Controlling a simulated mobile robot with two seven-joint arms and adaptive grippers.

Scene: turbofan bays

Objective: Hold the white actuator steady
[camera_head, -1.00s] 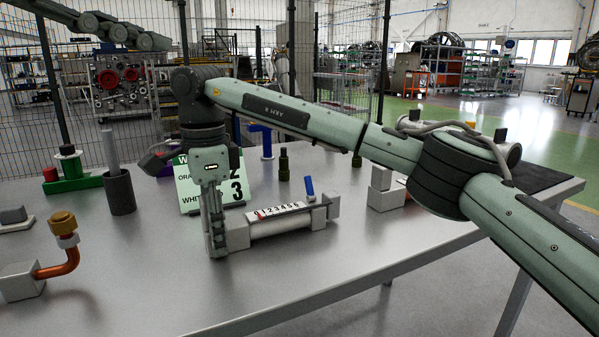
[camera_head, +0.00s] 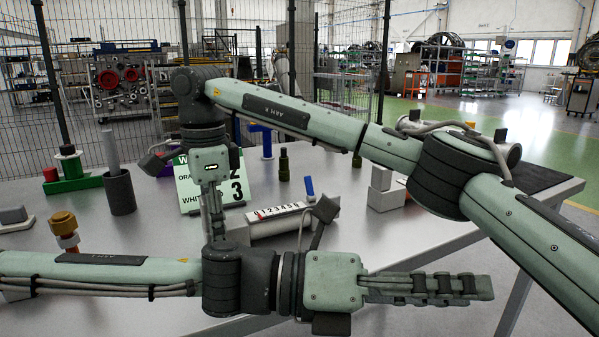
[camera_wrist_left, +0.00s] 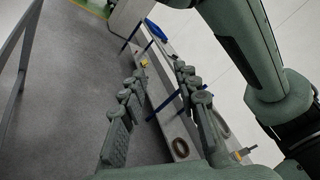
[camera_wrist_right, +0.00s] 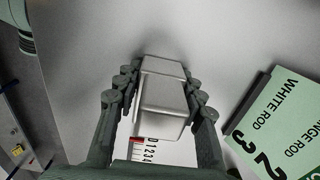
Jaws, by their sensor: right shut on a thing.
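In the right wrist view, the fingers (camera_wrist_right: 165,85) are closed against both sides of that pale block (camera_wrist_right: 164,98). My left gripper (camera_head: 470,288) is in front of the table, pointing right, apart from the actuator. In the left wrist view its fingers (camera_wrist_left: 157,82) are spread with nothing between them. My left wrist hides part of the actuator's lower front.
A rod sign (camera_head: 190,190) stands behind the actuator. A dark cup with a grey rod (camera_head: 119,190) and a green stand (camera_head: 72,175) are at left. An orange-topped fitting (camera_head: 63,226) is partly behind my left arm. Grey blocks (camera_head: 384,190) stand at right.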

